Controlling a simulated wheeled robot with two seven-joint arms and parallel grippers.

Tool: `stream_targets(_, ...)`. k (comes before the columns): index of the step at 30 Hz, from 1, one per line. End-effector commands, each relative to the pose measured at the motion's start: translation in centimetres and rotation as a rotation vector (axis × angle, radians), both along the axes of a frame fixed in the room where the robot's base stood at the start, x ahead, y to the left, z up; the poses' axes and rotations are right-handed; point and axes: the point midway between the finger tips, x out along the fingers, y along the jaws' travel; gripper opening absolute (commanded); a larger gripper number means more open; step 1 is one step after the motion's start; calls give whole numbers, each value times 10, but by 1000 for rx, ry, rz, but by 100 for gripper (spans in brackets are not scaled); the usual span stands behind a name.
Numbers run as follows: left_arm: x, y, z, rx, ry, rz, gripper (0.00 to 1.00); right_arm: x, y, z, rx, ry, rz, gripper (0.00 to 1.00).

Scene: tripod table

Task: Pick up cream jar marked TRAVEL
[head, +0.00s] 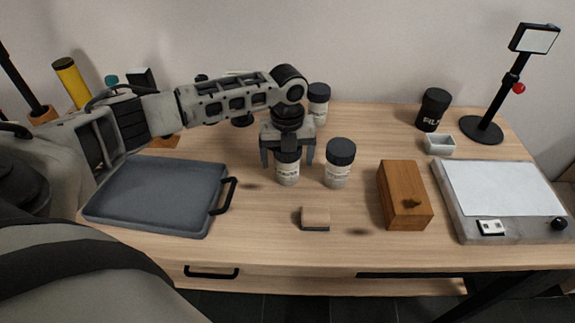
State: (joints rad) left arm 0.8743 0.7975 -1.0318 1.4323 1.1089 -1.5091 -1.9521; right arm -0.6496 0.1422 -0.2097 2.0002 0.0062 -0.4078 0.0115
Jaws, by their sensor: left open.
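Three pale jars with labels show in the head view. One jar (288,172) stands under my left gripper (287,163). My left gripper points down over it, open, with a finger on each side of the jar's upper part; I cannot tell if they touch it. A second jar (338,168) with a dark lid stands just to the right. A third jar (318,105) with a dark lid stands farther back. The label writing is too small to read, so I cannot tell which is marked TRAVEL. My right gripper is not in view.
A grey tray (110,212) with a black handle lies at the left. A small tan block (315,222) lies in front of the jars. A wooden box (404,185), a white-topped board (450,222), a black film canister (432,108) and a stand (482,128) are on the right.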

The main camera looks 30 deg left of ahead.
Motion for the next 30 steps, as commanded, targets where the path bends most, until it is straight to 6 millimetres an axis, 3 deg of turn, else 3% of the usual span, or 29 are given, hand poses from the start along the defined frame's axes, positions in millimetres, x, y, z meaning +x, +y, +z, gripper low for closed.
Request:
stream_targets(1,0,0,0,0,0,0,83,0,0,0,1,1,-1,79)
stream_targets(6,0,0,0,0,0,0,36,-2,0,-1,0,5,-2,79)
stream_targets(7,0,0,0,0,0,0,34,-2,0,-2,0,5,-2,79)
stream_targets(20,1,0,6,-2,-3,1,34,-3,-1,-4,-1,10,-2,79)
stream_targets(26,2,0,31,-1,-5,2,34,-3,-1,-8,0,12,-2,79)
stream_targets(30,-18,-15,61,-2,-5,-5,34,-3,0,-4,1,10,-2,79)
